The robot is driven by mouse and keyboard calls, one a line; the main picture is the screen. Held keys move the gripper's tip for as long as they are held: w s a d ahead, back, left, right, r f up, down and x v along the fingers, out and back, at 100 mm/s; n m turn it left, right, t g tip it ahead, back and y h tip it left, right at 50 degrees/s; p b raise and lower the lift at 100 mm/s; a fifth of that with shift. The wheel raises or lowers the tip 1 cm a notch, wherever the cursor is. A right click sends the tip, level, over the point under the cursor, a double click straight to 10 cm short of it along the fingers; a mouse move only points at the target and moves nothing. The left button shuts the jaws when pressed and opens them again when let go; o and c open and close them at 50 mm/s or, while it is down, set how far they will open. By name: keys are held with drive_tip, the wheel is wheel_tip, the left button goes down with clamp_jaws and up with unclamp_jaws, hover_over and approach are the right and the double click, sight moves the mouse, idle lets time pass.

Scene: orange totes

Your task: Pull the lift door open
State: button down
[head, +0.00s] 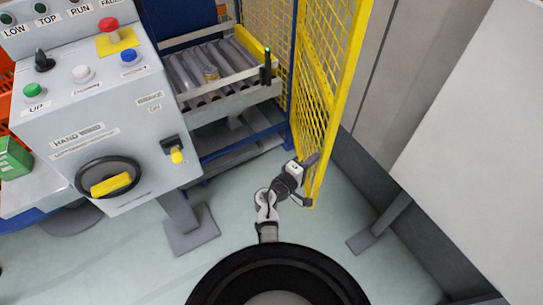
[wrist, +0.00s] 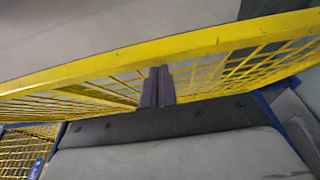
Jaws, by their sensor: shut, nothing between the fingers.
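The lift door is a yellow mesh panel in a yellow frame (head: 345,85). It stands swung out at an angle from the blue post, with the roller bay to its left in the head view. My gripper (head: 311,162) is at the lower part of the door, close to its outer edge. In the wrist view the two dark fingers (wrist: 158,88) are pressed together with nothing between them. They overlap the mesh just beside the yellow frame bar (wrist: 120,67). I cannot tell whether they touch it.
A grey control panel (head: 120,150) with buttons and a black handwheel (head: 109,177) stands left. A roller conveyor (head: 205,75) lies behind. A grey wall (head: 400,70) and large pale panel (head: 480,130) close in the right. Pale floor (head: 335,225) is clear around the arm.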

drive_tip(key=w+d+b, duration=0.1)
drive_tip(key=w+d, duration=0.2)
drive_tip(key=d, duration=0.6)
drive_tip(key=w+d+b, duration=0.1)
drive_tip(key=w+d, duration=0.2)
drive_tip(key=d, duration=0.7)
drive_tip(key=shift+d+b, duration=0.25)
drive_tip(key=shift+b, duration=0.15)
drive_tip(key=shift+a+f, duration=0.1)
drive_tip(key=shift+a, duration=0.05)
